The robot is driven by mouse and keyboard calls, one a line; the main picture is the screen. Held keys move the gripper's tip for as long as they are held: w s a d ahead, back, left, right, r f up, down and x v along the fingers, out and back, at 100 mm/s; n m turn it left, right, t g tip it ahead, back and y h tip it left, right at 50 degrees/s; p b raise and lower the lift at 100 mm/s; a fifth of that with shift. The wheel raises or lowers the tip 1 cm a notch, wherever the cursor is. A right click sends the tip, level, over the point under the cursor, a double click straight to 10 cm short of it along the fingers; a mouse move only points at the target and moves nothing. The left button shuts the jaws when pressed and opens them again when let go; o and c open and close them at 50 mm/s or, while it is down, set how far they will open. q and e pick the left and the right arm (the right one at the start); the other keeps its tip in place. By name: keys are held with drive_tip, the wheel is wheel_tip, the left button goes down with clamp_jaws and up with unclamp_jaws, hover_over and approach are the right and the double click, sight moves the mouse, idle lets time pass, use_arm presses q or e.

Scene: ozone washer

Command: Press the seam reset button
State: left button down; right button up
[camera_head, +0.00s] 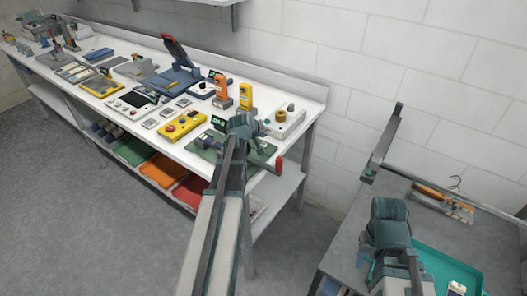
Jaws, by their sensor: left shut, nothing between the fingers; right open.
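My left gripper (243,124) reaches over the right end of the white bench. It is shut and empty, beside a white box with a round knob on top (288,120). A small dark display (218,123) is to its left. A yellow control box (183,125) with a red button and other buttons sits farther left. No label is readable, so I cannot tell which button is the seam reset. My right gripper (390,212) is open over the grey table at the lower right; its fingers are hard to make out. My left arm hides part of the bench front.
The white bench (150,128) holds many tools, including a blue device with a raised lid (180,68) and orange and yellow handheld units. Coloured trays (163,168) sit on its lower shelf. A teal tray (452,270) lies on the grey table (355,225).

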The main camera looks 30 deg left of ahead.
use_arm(q)
drive_tip(key=shift+f+b, duration=0.45)
drive_tip(key=shift+f, duration=0.5)
use_arm(e)
drive_tip(key=shift+f, duration=0.9)
drive_tip(key=shift+f, duration=0.1)
use_arm(q)
drive_tip(key=shift+f+b, duration=0.4)
use_arm(e)
drive_tip(key=shift+f, duration=0.3)
use_arm(q)
drive_tip(key=shift+f+b, duration=0.45)
use_arm(e)
drive_tip(key=shift+f, duration=0.45)
use_arm(q)
drive_tip(key=shift+r, duration=0.15)
use_arm(e)
drive_tip(key=shift+r, duration=0.15)
use_arm(q)
drive_tip(key=shift+r+p, duration=0.8)
drive_tip(key=shift+p, duration=0.1)
use_arm(e)
drive_tip(key=shift+r, duration=0.75)
use_arm(q)
wheel_tip(320, 180, up, 5)
drive_tip(key=p, duration=0.5)
use_arm(e)
wheel_tip(320, 180, up, 5)
